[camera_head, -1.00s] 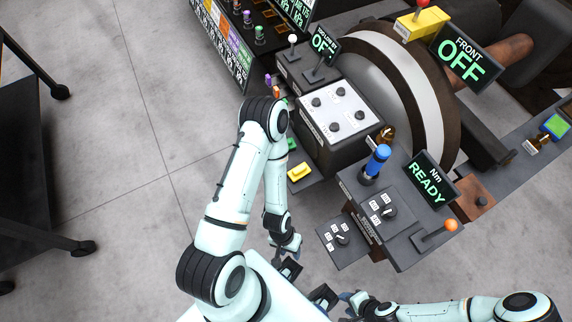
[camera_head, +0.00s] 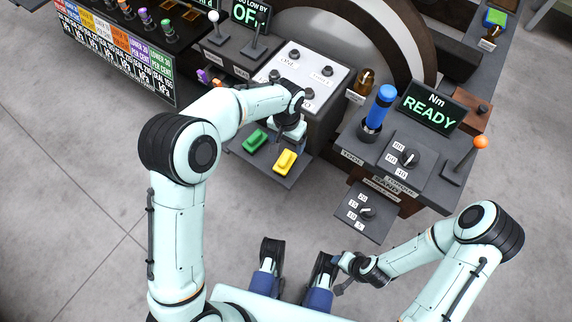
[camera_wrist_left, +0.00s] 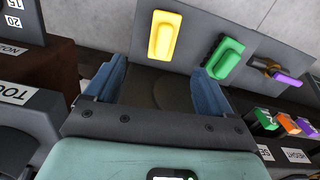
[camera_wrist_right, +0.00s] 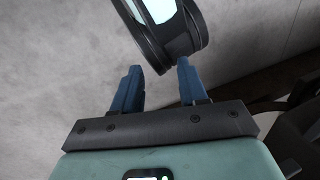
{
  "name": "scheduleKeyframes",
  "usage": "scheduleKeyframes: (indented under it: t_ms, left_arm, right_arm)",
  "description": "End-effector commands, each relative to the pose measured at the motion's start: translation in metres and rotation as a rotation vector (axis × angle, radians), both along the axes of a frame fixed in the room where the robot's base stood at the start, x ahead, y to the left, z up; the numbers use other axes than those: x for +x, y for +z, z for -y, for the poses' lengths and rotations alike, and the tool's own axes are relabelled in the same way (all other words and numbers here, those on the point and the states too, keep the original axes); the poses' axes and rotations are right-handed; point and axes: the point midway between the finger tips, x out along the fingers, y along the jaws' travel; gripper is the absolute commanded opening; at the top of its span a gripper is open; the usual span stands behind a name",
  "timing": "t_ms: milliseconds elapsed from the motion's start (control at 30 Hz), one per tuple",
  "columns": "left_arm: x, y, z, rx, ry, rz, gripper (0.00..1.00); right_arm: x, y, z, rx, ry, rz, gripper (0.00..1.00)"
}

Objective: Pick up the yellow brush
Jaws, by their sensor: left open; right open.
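The yellow brush (camera_head: 285,162) lies on a dark grey shelf (camera_head: 267,172) in the head view. It also shows in the left wrist view (camera_wrist_left: 164,36), ahead of the fingers. A green brush (camera_head: 256,140) lies beside it on the same shelf, and it shows in the left wrist view (camera_wrist_left: 225,58). My left gripper (camera_head: 292,140) is close to the yellow brush, over the shelf's rear part. Its blue fingers (camera_wrist_left: 157,90) are open with nothing between them. My right gripper (camera_wrist_right: 158,90) is open and empty, over the floor, away from the shelf.
A torque console with a blue-handled tool (camera_head: 380,108) and an orange-knobbed lever (camera_head: 480,143) stands right of the shelf. A grey box (camera_head: 306,75) with a white knob panel stands behind it. A purple-handled item (camera_wrist_left: 286,80) lies past the green brush. The floor in front is clear.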

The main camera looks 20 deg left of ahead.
Motion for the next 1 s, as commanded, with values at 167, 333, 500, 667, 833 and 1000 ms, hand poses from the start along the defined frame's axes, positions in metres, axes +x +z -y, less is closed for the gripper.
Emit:
scheduleKeyframes:
  t_ms: [167,333,500,667,833,1000]
  left_arm:
    - [0.0,-0.032,0.0,0.005,0.0,-0.006,0.83]
    - [0.0,-0.062,0.0,0.003,0.0,-0.004,0.83]
    - [0.0,-0.075,-0.001,0.003,0.001,-0.002,0.83]
    - [0.001,-0.085,-0.001,0.003,0.001,-0.003,0.83]
    - [0.003,-0.111,-0.004,0.003,0.0,-0.004,0.83]
    - [0.003,-0.128,-0.004,0.002,0.0,-0.003,0.83]
  right_arm:
    - [0.011,-0.01,0.006,-0.014,-0.013,0.028,0.43]
    - [0.022,-0.017,0.011,-0.028,-0.026,0.058,0.43]
    - [0.027,-0.02,0.013,-0.035,-0.03,0.071,0.43]
    - [0.031,-0.023,0.015,-0.04,-0.034,0.08,0.43]
    - [0.044,-0.034,0.022,-0.056,-0.047,0.114,0.43]
    - [0.051,-0.037,0.026,-0.066,-0.056,0.133,0.43]
